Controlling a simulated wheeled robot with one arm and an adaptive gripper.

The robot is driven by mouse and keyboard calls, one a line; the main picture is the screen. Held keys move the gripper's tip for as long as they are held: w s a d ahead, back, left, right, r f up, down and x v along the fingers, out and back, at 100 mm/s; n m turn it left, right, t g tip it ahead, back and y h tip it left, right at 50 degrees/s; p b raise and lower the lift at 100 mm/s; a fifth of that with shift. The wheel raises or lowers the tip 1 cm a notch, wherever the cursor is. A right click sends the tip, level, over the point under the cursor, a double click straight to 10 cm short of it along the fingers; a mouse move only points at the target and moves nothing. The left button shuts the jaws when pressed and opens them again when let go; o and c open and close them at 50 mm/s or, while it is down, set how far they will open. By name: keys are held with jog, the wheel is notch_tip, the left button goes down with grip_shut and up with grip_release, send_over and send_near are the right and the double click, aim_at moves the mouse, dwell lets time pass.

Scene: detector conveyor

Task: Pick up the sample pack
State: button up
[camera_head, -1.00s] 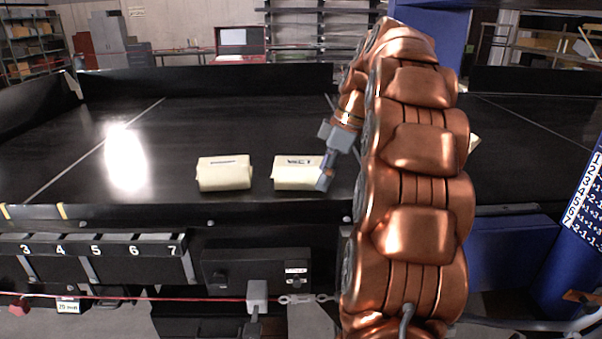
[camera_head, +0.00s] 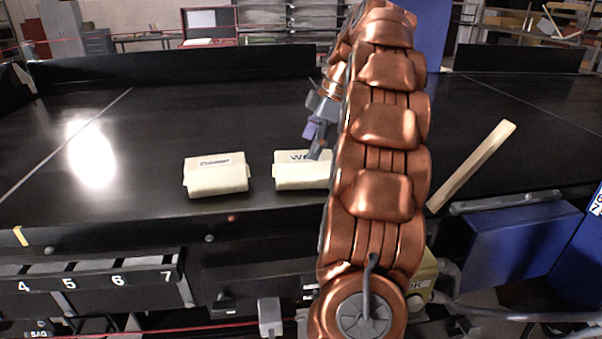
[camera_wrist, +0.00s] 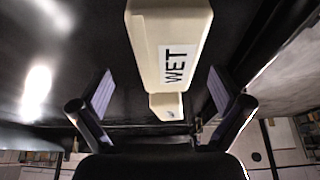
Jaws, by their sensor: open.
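Two cream packs lie on the black conveyor belt in the head view, a left pack (camera_head: 216,176) and a right pack (camera_head: 296,176) labelled with letters that start "WE". My gripper (camera_head: 317,138) is at the top right of the right pack, and my arm hides that pack's right end. In the wrist view the pack marked "WET" (camera_wrist: 172,35) is large and central. My open gripper (camera_wrist: 162,92) has one finger to each side of its near end, with gaps showing. The other pack (camera_wrist: 167,106) appears smaller beyond it. Whether the fingers are down at pack height is unclear.
The black belt (camera_head: 150,130) is clear to the left of the packs. A light wooden bar (camera_head: 472,166) lies at the right, beyond my arm. A numbered rail (camera_head: 95,280) runs along the front, and a blue box (camera_head: 520,245) is at the front right.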

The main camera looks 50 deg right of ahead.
aim_at(305, 156)
jog(key=shift+s+b+x, duration=0.15)
jog(key=shift+b+x, duration=0.5)
jog(key=shift+x, duration=0.05)
jog(key=shift+s+b+x, duration=0.1)
jog(key=shift+b+x, duration=0.55)
jog(key=shift+x, duration=0.05)
jog(key=shift+a, duration=0.2)
jog(key=shift+p+x, duration=0.65)
jog(key=shift+x, duration=0.5)
jog(key=shift+a+f, duration=0.25)
jog(key=shift+f, duration=0.25)
jog(key=shift+f+b, duration=0.25)
jog(key=shift+b, duration=0.4)
jog(key=c, duration=1.6)
jog(key=shift+r+p, duration=0.3)
jog(key=shift+p, duration=0.45)
